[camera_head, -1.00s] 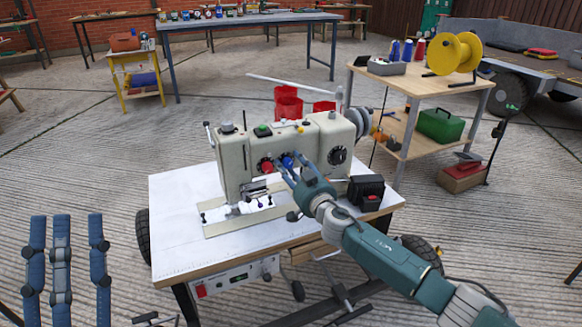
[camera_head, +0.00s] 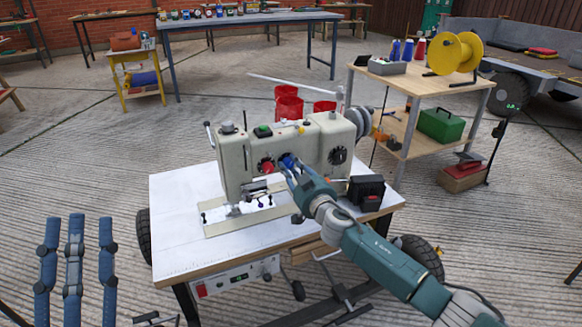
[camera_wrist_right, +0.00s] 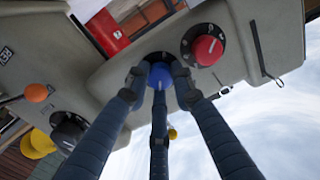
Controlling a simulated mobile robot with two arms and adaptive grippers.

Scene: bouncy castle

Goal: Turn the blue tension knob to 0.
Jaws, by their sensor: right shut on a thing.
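The blue tension knob (camera_head: 287,161) is on the front of the cream sewing machine (camera_head: 234,165), just right of a red knob (camera_head: 267,166). In the right wrist view the blue knob (camera_wrist_right: 160,76) sits on a dark dial between my fingertips, and the red knob (camera_wrist_right: 208,50) is beside it. The dial's markings are mostly hidden. My right gripper (camera_head: 289,168) is shut on the blue knob, its fingers around it; it also shows in the right wrist view (camera_wrist_right: 158,86). My left gripper (camera_head: 77,222) is at the lower left, fingers apart and empty, away from the machine.
The machine stands on a white-topped table (camera_head: 175,215). A black box (camera_head: 366,188) is right of my right gripper. A black dial (camera_head: 338,155) is on the machine's right part. Red buckets (camera_head: 288,105) stand behind, and a wooden shelf cart (camera_head: 400,90) is at the back right.

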